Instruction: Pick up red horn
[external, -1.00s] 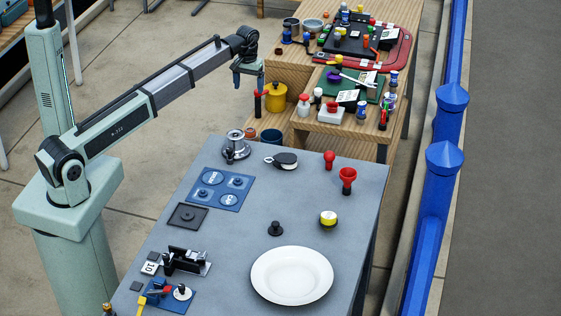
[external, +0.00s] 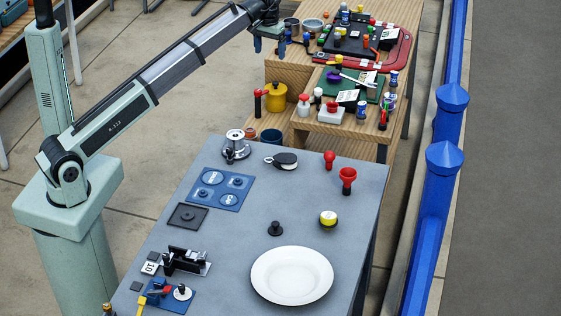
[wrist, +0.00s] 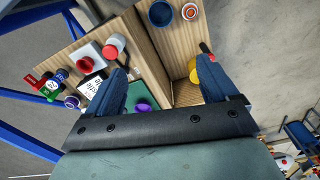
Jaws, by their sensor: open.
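A red horn (external: 348,176) with a flared mouth and a dark lower part stands upright on the grey table, near its right edge in the external view. I do not make it out in the wrist view. My gripper (external: 269,44) is high over the stepped wooden shelves at the back, far from the horn. In the wrist view my gripper (wrist: 162,70) has its two blue fingers wide apart, with nothing held between them.
A red bulb-shaped item (external: 329,158) stands just behind the horn.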

